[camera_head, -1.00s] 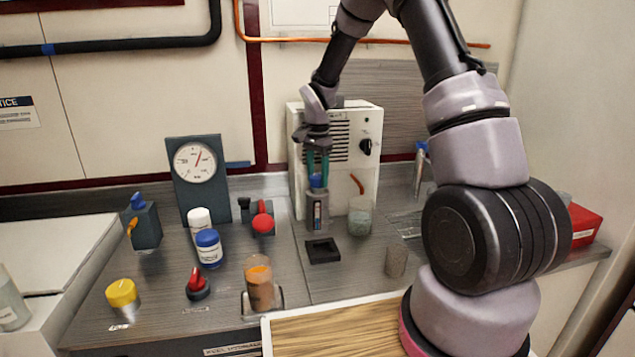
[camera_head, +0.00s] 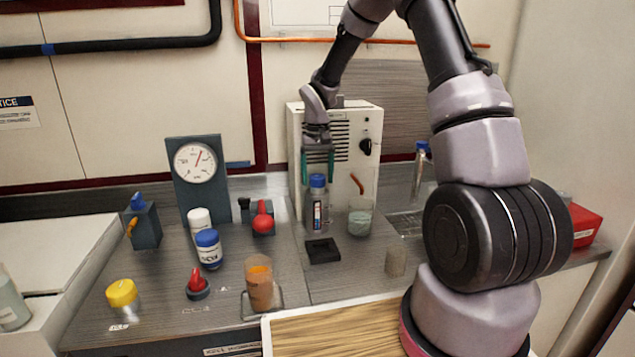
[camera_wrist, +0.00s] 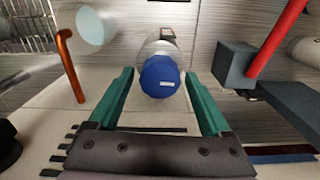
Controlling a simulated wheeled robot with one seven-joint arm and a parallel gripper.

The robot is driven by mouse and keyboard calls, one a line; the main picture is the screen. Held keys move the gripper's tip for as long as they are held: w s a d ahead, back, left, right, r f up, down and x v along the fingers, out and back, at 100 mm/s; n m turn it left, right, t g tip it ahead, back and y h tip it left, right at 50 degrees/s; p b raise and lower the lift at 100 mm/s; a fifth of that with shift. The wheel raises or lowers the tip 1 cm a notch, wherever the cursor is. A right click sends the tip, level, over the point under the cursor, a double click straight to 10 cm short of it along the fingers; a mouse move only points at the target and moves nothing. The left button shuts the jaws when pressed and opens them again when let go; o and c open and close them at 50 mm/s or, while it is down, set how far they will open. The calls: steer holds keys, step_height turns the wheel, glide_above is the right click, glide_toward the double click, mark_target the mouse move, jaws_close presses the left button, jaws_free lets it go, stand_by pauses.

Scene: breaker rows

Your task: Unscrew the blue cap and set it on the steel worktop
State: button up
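A clear bottle (camera_head: 317,212) with a blue cap (camera_head: 317,181) stands upright on the steel worktop (camera_head: 345,279), in front of a white box. In the wrist view the blue cap (camera_wrist: 160,77) is seen from its top, between and just beyond the two green fingers. My gripper (camera_head: 318,176) points down over the bottle. Its fingers are spread to the left and right of the cap, with gaps on both sides in the wrist view (camera_wrist: 160,72). The cap is on the bottle's top; its threads are hidden.
Bare worktop lies in front.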

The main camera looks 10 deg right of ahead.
steer(key=m, duration=0.3)
steer(key=shift+a+m, duration=0.1)
steer(key=shift+m, duration=0.3)
steer(key=m, duration=1.4)
steer(key=shift+m, duration=0.3)
